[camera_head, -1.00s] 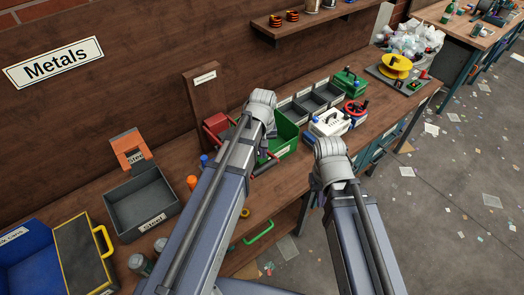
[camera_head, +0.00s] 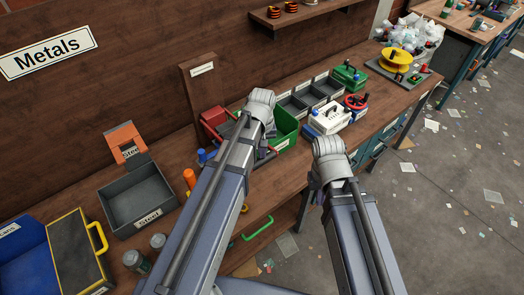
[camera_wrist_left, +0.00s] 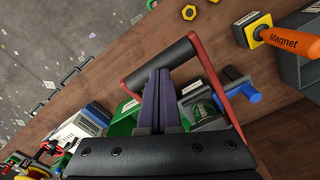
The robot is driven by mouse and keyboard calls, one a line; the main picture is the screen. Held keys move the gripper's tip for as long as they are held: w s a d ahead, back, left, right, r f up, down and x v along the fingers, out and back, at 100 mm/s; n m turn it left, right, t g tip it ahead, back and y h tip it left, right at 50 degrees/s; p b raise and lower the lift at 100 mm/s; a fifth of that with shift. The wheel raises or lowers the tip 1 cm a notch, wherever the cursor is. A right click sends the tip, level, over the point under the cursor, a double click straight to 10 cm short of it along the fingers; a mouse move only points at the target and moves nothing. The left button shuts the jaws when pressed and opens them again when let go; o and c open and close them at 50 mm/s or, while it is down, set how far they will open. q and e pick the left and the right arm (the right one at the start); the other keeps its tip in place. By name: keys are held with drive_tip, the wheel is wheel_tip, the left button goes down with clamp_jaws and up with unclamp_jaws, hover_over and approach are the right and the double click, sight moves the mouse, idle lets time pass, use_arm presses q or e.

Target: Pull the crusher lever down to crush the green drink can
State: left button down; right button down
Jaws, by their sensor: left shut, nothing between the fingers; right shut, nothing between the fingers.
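The crusher lever's black handle (camera_wrist_left: 160,64) runs between two red side arms in the left wrist view. In the head view, the crusher's red body (camera_head: 213,120) stands before a labelled wooden panel, and part of the lever is hidden by my left arm. My left gripper (camera_wrist_left: 158,74) is shut and empty, its fingertips close to the handle between the red arms; I cannot tell if they touch. A dark green round thing (camera_wrist_left: 203,111), perhaps the green drink can, shows behind the lever, partly hidden. My right gripper (camera_head: 317,196) is shut and empty, off the bench's front edge.
A green bin (camera_head: 287,127) and a white toolbox (camera_head: 331,117) stand right of the crusher. The orange magnet handle (camera_head: 189,178) and a grey steel bin (camera_head: 117,203) are at left. Small cylinders (camera_head: 137,261) stand near the front edge.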

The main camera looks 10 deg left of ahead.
sight(263, 163)
use_arm(q)
drive_tip(key=shift+s+d+f+b, duration=0.1)
drive_tip(key=shift+f+b, duration=1.3)
drive_tip(key=shift+f, duration=0.15)
drive_tip(key=shift+s+d+f+b, duration=0.1)
drive_tip(key=shift+f+b, duration=1.3)
drive_tip(key=shift+f, duration=0.15)
drive_tip(key=r+p, duration=0.1)
drive_tip(key=r, duration=0.1)
drive_tip(key=r+p, duration=0.1)
drive_tip(key=p, duration=0.1)
drive_tip(key=shift+w+a+r+p, duration=0.2)
drive_tip(key=shift+r+p, duration=0.1)
drive_tip(key=shift+r, duration=0.05)
drive_tip(key=shift+f, duration=0.1)
